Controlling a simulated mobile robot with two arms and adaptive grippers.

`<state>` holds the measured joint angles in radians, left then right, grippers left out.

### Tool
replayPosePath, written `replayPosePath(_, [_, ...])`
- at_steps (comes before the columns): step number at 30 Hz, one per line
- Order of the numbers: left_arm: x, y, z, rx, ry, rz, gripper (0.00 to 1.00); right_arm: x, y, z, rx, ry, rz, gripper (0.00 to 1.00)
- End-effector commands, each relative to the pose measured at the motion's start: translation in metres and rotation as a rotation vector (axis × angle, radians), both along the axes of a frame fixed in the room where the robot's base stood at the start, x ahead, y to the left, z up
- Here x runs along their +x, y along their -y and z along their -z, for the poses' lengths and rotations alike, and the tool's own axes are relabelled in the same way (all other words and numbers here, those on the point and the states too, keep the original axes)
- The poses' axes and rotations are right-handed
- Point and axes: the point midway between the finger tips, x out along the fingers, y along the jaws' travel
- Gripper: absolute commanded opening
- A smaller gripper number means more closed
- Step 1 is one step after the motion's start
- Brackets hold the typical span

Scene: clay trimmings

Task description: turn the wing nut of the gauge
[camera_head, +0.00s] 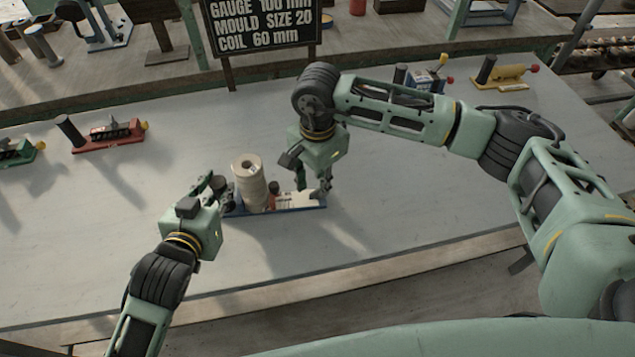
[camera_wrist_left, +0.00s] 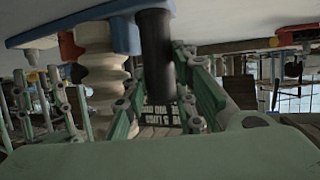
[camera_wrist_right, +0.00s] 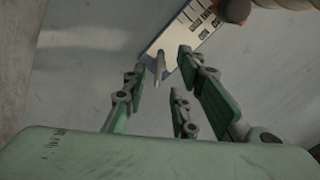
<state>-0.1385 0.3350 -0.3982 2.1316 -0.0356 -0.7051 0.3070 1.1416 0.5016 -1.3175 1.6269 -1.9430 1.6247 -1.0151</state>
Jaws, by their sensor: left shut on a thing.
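The gauge is a blue base (camera_head: 292,209) lying on the grey table, with a cream ribbed column (camera_head: 250,180) standing at its left part. My left gripper (camera_head: 222,186) is shut on the gauge's dark upright handle (camera_wrist_left: 154,50) beside the column. My right gripper (camera_head: 321,190) points down over the gauge's right end. In the right wrist view its fingers (camera_wrist_right: 183,85) are open around empty space. A small grey upright piece (camera_wrist_right: 159,65) on the pale marked plate (camera_wrist_right: 185,32) stands near their tips; I cannot tell whether it is the wing nut.
A red gauge (camera_head: 108,134) and a green one (camera_head: 15,152) stand at the left. A blue gauge (camera_head: 427,80) and a yellow one (camera_head: 505,74) stand at the back right. A black sign (camera_head: 262,25) stands behind. The table front is clear.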

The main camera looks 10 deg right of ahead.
Motion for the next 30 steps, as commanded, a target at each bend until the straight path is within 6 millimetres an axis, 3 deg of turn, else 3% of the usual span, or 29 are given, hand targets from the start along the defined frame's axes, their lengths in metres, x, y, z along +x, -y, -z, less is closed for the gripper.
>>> replayPosePath(1, [-0.0024, -0.0004, 0.0084, -0.001, -0.021, -0.003, 0.00, -0.0002, -0.0001, 0.0057, 0.000, -0.001, 0.000, 0.26])
replayPosePath(13, [-0.0022, -0.0004, 0.0085, 0.000, -0.021, -0.003, 0.00, -0.0001, -0.0002, 0.0146, 0.000, 0.000, 0.000, 0.26])
replayPosePath(22, [-0.0022, -0.0005, 0.0084, 0.000, -0.021, -0.003, 0.00, 0.0000, -0.0001, 0.0142, 0.000, 0.000, 0.000, 0.01])
replayPosePath(30, [-0.0023, -0.0004, 0.0085, 0.001, -0.021, -0.002, 0.00, 0.0005, -0.0004, 0.0138, 0.001, 0.002, 0.001, 0.00])
